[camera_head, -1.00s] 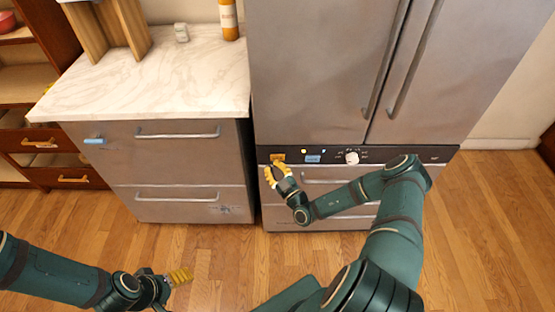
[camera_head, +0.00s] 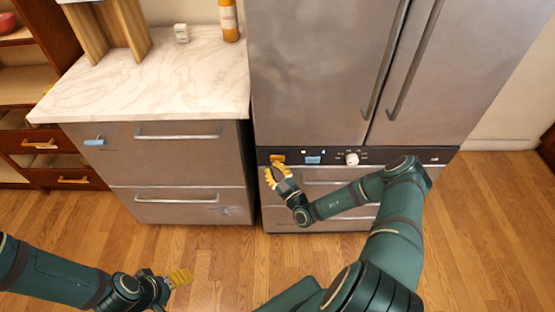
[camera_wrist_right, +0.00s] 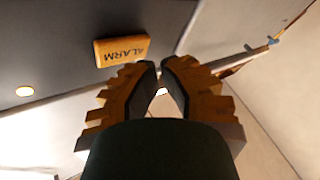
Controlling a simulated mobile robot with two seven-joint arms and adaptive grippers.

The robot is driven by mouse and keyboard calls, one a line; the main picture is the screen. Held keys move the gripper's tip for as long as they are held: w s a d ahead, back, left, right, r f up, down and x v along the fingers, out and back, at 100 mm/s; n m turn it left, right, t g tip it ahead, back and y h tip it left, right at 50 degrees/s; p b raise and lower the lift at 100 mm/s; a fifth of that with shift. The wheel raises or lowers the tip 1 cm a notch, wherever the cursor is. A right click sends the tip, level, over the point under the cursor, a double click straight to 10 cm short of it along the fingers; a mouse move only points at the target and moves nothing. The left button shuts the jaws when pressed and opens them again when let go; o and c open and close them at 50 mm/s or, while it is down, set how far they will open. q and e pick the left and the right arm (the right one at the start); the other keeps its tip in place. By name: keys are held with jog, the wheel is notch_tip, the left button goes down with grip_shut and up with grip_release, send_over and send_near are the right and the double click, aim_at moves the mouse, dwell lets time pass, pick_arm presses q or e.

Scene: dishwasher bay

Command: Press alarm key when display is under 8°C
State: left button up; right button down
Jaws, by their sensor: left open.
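The yellow alarm key (camera_head: 277,158) sits at the left end of the dark control strip below the fridge doors. My right gripper (camera_head: 276,174) is just below the key in the head view, with no clear contact. In the wrist view its fingertips (camera_wrist_right: 161,66) stand a little apart, empty, with the key beyond and to the left. My left gripper (camera_head: 181,277) is open and empty over the floor, low at left.
A white knob (camera_head: 352,159) is on the strip right of the display. A marble-topped drawer cabinet (camera_head: 165,80) stands left of the fridge (camera_head: 320,70), with a wooden block, a small white item and an orange bottle on top. The wooden floor in front is clear.

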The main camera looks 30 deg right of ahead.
jog(key=shift+w, duration=0.1)
dwell(0.3)
jog(key=shift+w+d, duration=0.2)
jog(key=shift+w, duration=0.05)
jog(key=shift+w+d+b, duration=0.2)
jog(key=shift+w+b, duration=0.15)
jog(key=shift+b, duration=0.05)
dwell(0.7)
jog(key=shift+s, duration=0.1)
jog(key=shift+s+a+p, duration=0.35)
jog(key=shift+s+a, duration=0.05)
jog(key=shift+s, duration=0.2)
jog(key=s+a, duration=0.1)
jog(key=s+p, duration=0.1)
jog(key=s, duration=0.1)
jog(key=s+a, duration=0.1)
jog(key=shift+s+a+p, duration=0.15)
jog(key=shift+a+p, duration=0.15)
jog(key=shift+p, duration=0.05)
dwell(0.4)
